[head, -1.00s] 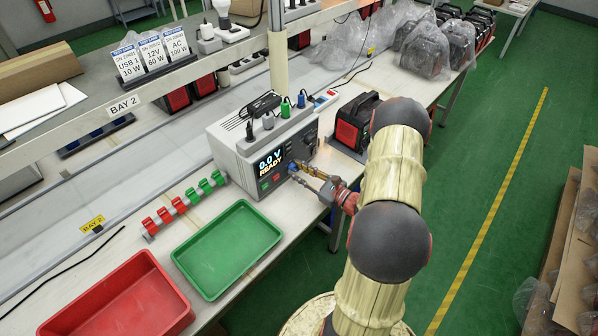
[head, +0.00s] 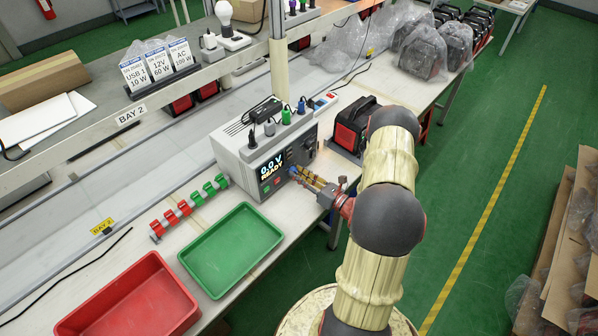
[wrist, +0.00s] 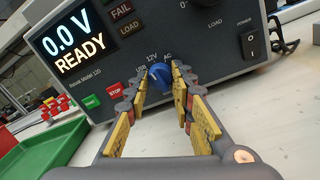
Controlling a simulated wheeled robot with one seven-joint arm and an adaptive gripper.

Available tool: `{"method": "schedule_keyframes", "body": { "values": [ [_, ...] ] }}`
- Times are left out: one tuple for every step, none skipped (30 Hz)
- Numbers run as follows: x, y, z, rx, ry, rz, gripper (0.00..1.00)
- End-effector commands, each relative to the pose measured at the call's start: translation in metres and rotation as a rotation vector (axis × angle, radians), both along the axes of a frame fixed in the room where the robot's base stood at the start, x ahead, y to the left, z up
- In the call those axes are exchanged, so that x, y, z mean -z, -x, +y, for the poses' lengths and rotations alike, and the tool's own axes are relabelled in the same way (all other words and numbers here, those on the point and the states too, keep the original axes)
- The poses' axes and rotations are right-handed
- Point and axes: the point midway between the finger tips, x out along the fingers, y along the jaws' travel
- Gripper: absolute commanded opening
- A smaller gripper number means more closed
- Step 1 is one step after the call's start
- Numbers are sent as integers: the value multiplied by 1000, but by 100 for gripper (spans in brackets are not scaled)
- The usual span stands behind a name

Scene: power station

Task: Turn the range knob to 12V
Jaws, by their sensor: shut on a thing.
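The grey tester (head: 240,150) stands on the bench, its screen (wrist: 72,42) reading "0.0 V READY". Its blue range knob (wrist: 159,76) is on the front panel, below the labels USB, 12V and AC (wrist: 154,57). My gripper (wrist: 161,80) is shut on the knob, one finger on each side. In the head view my gripper (head: 295,173) reaches the panel from the right, and the fingers mostly hide the knob. The knob's pointer is too small to read surely.
Green START and red STOP buttons (wrist: 115,89) sit left of the knob; a POWER switch (wrist: 251,41) is at right. A green tray (head: 232,250) and red tray (head: 130,300) lie on the bench. A black-and-red unit (head: 352,128) stands behind my arm.

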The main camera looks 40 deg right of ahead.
Motion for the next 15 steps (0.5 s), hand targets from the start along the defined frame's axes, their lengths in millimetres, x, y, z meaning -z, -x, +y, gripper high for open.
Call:
{"method": "schedule_keyframes", "body": {
  "values": [
    [-2,0,0,2,-28,3,0],
    [-2,0,-1,1,-46,4,0],
    [-1,0,-1,2,-67,5,0],
    [-1,0,-1,2,-83,7,0],
    [-1,0,-1,2,-96,7,0],
    [-1,0,-1,2,-113,9,0],
    [-1,0,-1,2,-124,9,0],
    [-1,0,-1,3,-134,10,0],
    [-1,0,-1,3,-146,11,0],
    [-1,0,-1,3,-153,12,0],
    [-1,0,-1,3,-159,11,0],
    [0,0,-1,3,-167,12,0],
    [0,0,-1,2,-172,13,0],
    [0,0,-1,3,-176,13,0],
    [0,0,-1,2,-179,13,0]
  ]
}}
